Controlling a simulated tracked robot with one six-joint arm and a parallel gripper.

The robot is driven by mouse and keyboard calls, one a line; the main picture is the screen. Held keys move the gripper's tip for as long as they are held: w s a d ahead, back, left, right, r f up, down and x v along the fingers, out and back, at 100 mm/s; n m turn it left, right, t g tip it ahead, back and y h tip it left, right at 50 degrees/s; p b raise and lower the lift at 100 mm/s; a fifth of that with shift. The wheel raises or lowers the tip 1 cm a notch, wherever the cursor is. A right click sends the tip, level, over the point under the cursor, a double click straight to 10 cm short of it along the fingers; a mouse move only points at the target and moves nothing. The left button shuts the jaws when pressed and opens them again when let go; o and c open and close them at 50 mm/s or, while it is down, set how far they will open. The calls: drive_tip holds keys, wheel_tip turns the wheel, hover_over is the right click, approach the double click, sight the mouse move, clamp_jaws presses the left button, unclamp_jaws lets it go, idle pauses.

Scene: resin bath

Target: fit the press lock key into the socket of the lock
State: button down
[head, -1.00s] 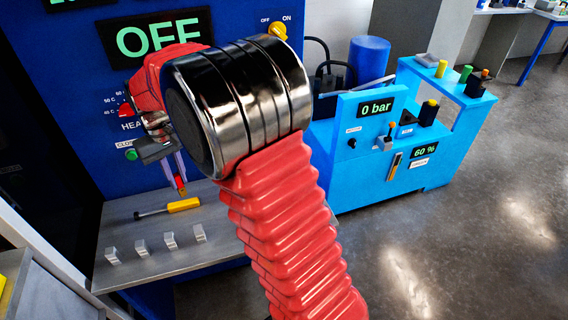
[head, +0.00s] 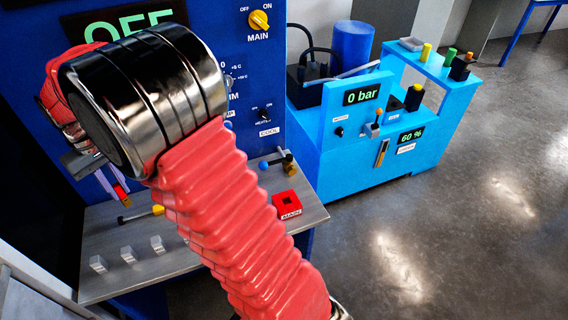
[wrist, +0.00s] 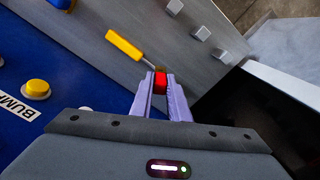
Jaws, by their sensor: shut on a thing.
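My gripper (wrist: 159,95) is shut on the press lock key (wrist: 160,82), a small red piece between the pale purple fingertips in the wrist view. In the head view the key (head: 120,192) shows as a small red tip below my gripper (head: 108,183), partly hidden by my arm. It is held above the grey shelf.
The grey shelf (head: 195,262) holds several small grey blocks (head: 128,254) and a yellow-handled tool (wrist: 124,45). A valve-like fitting (head: 288,162) stands behind the red block. The blue panel (head: 275,60) rises behind the shelf. A light-blue bench (head: 345,150) stands to the right.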

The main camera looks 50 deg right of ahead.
drive_tip(key=s+d+r+m, duration=0.1)
drive_tip(key=s+d+m, duration=0.5)
drive_tip(key=d, duration=0.4)
drive_tip(key=s+d+m, duration=0.6)
drive_tip(key=s+d, duration=0.1)
drive_tip(key=d, duration=0.4)
drive_tip(key=s+d+m, duration=0.4)
drive_tip(key=s+m, duration=0.2)
drive_tip(key=s, duration=0.3)
drive_tip(key=s+d+m, duration=0.5)
drive_tip(key=s+m, duration=0.1)
drive_tip(key=s, duration=0.3)
drive_tip(key=shift+d, duration=0.3)
drive_tip(key=shift+w+a, duration=0.1)
drive_tip(key=shift+w, duration=0.05)
drive_tip(key=shift+w+f, duration=0.1)
drive_tip(key=shift+f, duration=2.8)
